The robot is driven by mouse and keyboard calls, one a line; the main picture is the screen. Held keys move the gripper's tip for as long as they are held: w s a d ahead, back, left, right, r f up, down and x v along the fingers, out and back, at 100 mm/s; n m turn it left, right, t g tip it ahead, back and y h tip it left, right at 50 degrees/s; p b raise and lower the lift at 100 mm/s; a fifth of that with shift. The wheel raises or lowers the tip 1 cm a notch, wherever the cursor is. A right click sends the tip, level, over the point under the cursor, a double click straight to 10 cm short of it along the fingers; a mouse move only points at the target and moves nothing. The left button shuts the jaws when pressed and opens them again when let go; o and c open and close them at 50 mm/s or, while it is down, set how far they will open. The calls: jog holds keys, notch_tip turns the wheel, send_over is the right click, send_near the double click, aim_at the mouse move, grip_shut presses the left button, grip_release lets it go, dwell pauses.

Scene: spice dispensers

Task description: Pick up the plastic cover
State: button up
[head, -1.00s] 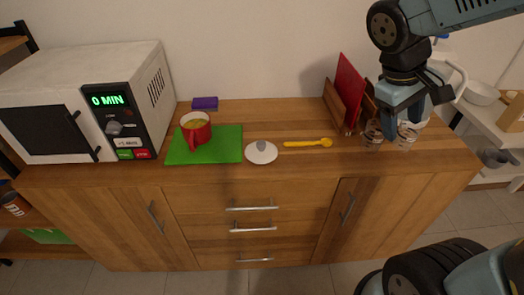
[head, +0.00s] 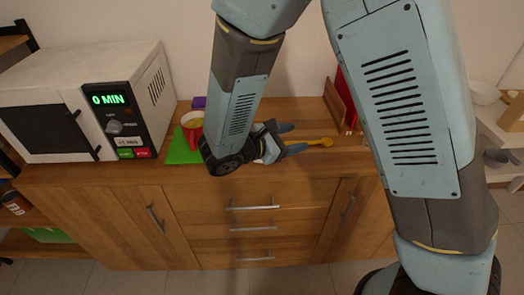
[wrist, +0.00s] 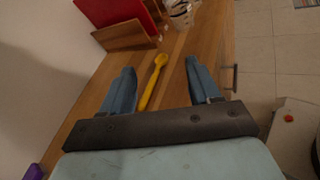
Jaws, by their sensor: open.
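My gripper (head: 291,139) is over the counter at the cover, fingers pointing right. In the wrist view my gripper (wrist: 161,82) is open, its two blue fingers wide apart with nothing held. I cannot tell the height of the fingers above the cover.
A yellow spoon (head: 320,142) lies just beyond my fingertips; it also shows in the wrist view (wrist: 152,82). A red mug (head: 192,132) stands on the green board (head: 176,151) to the left, by the microwave (head: 85,100). A wooden rack (head: 335,101) is at right.

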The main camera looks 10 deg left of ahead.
jog(key=s+a+f+n+t+y, duration=0.3)
jog(key=a+f+n, duration=0.2)
jog(key=a, duration=0.2)
jog(key=s+a+f+n+t+y, duration=0.3)
jog(key=a+f+n+t, duration=0.1)
jog(key=a, duration=0.2)
jog(key=x, duration=1.3)
jog(key=shift+w+f, duration=0.3)
jog(key=shift+f, duration=0.05)
jog(key=shift+c, duration=0.3)
jog(key=c, duration=1)
jog(key=shift+o, duration=0.2)
jog(key=shift+r, duration=0.1)
